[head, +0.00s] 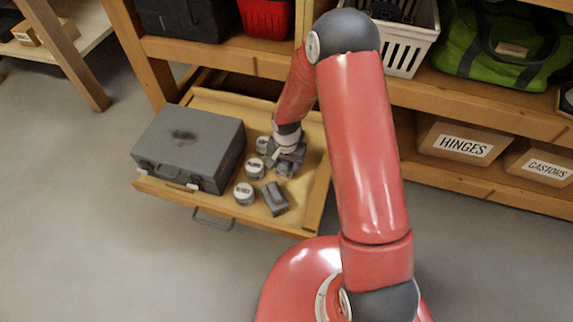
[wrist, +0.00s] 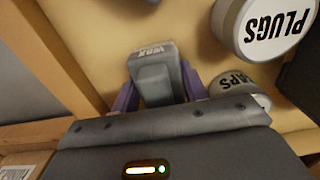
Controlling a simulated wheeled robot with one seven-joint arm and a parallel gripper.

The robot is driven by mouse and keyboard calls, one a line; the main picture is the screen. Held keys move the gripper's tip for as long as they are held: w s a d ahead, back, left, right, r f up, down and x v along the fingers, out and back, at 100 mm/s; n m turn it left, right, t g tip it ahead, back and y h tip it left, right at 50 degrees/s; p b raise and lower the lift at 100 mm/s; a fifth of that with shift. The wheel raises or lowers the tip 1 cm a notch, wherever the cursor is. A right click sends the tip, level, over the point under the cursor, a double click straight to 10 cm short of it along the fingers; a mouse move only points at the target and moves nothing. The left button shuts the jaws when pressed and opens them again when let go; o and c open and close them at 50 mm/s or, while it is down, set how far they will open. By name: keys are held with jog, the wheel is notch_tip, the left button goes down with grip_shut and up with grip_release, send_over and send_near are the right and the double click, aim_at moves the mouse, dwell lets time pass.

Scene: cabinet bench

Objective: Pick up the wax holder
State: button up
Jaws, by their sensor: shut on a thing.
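The wax holder (wrist: 153,77) is a small grey block with a light label reading WAX. In the wrist view it sits between the two purple fingers of my gripper (wrist: 158,88), which are shut on it. In the head view my gripper (head: 287,167) points down into the right part of the open drawer (head: 228,212). The wax holder is mostly hidden there by the gripper. I cannot tell whether it still touches the drawer floor.
A grey case (head: 188,145) fills the drawer's left side. White-lidded jars (head: 244,193) stand left of my gripper, one labelled PLUGS (wrist: 268,25). Another grey block (head: 275,198) lies in front. A wooden drawer wall (wrist: 50,50) runs close beside the gripper.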

notch_tip(320, 180, up, 20)
jog(key=p, duration=0.4)
dwell(0.3)
